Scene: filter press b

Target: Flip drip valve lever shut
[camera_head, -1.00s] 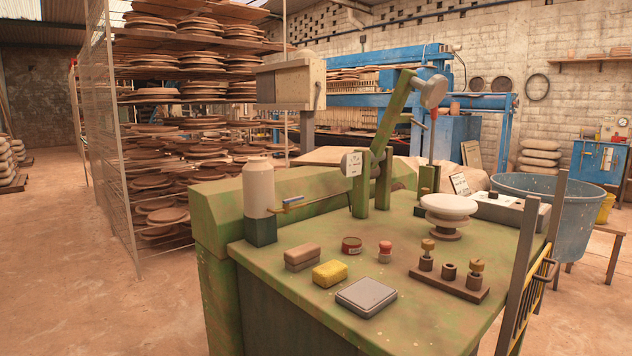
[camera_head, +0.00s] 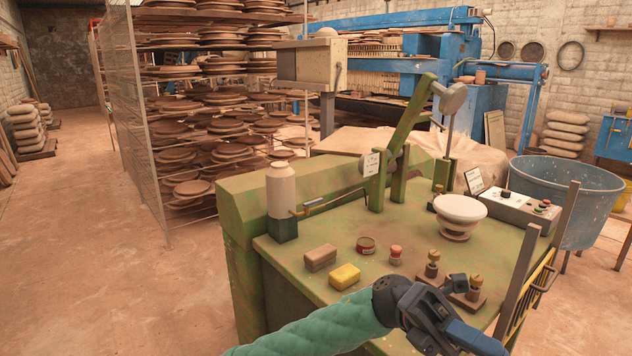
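The handle lies roughly along the pipe. My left arm comes in from the bottom left in a green sleeve. Its dark gripper (camera_head: 470,315) is over the front right of the bench, near the wooden peg block and well away from the lever. It touches nothing that I can make out, and the jaw gap is unclear. My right gripper is out of view.
The green bench (camera_head: 300,262) carries a brown block (camera_head: 320,257), a yellow sponge (camera_head: 345,276), a round tin (camera_head: 366,245), a red-capped jar (camera_head: 396,254) and a white bowl on a stand (camera_head: 460,209). The press arm (camera_head: 408,118) rises behind. A control box (camera_head: 515,206) stands right.

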